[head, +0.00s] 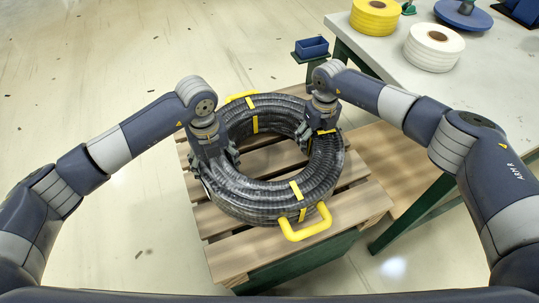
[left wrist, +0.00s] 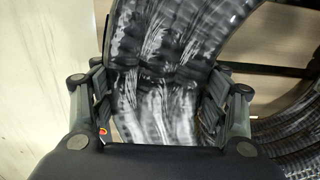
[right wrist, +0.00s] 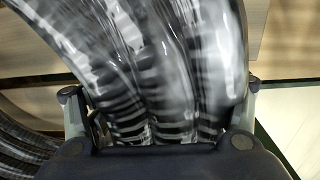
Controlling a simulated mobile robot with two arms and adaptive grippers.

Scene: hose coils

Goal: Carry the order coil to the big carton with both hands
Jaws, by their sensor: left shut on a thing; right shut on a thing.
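The order coil (head: 247,198) is a thick ring of black, film-wrapped hose with yellow straps and yellow handles (head: 304,226). It lies flat on or just over a wooden pallet; I cannot tell if it touches. My left gripper (head: 217,165) is shut on the left side of the ring. In the left wrist view its fingers (left wrist: 160,105) stand either side of the hose bundle. My right gripper (head: 318,122) is shut on the upper right side of the ring. In the right wrist view the fingers (right wrist: 160,110) flank the bundle. I see no big carton.
The slatted pallet (head: 228,256) stands on a green frame. A pale worktable (head: 395,45) at the upper right holds a yellow roll (head: 376,15), a white roll (head: 434,47) and a blue reel (head: 463,14). A small blue bin (head: 311,48) sits by its edge. The left floor is open.

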